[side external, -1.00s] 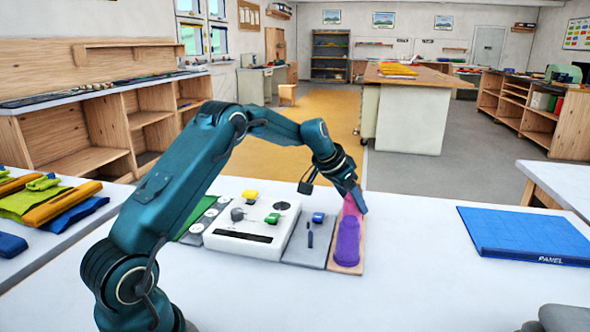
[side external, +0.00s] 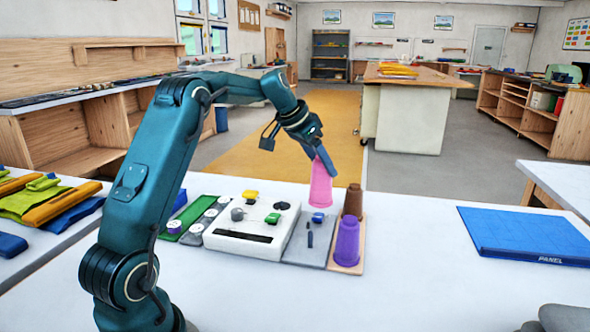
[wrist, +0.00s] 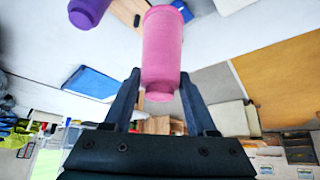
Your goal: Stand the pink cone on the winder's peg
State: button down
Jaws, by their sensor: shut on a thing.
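My gripper (side external: 325,164) is shut on the pink cone (side external: 320,184) and holds it in the air above the back of the grey plate (side external: 305,252). In the wrist view the pink cone (wrist: 161,50) sits between my two fingers (wrist: 159,78). The winder appears to be the white unit with knobs (side external: 235,247), left of and below the cone. A small dark upright piece (side external: 310,238) stands on the grey plate beside it; I cannot tell whether it is the peg.
A brown cone (side external: 353,200) and a purple cone (side external: 347,242) stand on a wooden board (side external: 345,269) right of the grey plate. A blue panel (side external: 525,235) lies further right, with clear white table between. Folded cloths (side external: 45,205) lie at the left.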

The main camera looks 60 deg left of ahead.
aim_at(312, 186)
jog(key=shift+s+d+f+m+g+h, duration=0.15)
jog(key=shift+s+d+f+m+h, duration=0.35)
jog(key=shift+s+d+m, duration=0.35)
jog(key=shift+s+d+f+m+g+h, duration=0.1)
jog(key=shift+s+d+f+m+h, duration=0.4)
jog(key=shift+s+m, duration=0.6)
jog(key=shift+s+d+f+m+g+h, duration=0.15)
jog(key=shift+s+d+f+m+h, duration=0.25)
jog(key=shift+s+d+m+h, duration=0.5)
jog(key=shift+y, duration=0.3)
jog(key=shift+w+a+f, duration=0.1)
jog(key=shift+f, duration=1.25)
jog(key=shift+w+a+f, duration=0.1)
jog(key=shift+f, duration=1.25)
dwell(0.4)
grip_release()
dwell(0.3)
jog(key=shift+r, duration=0.1)
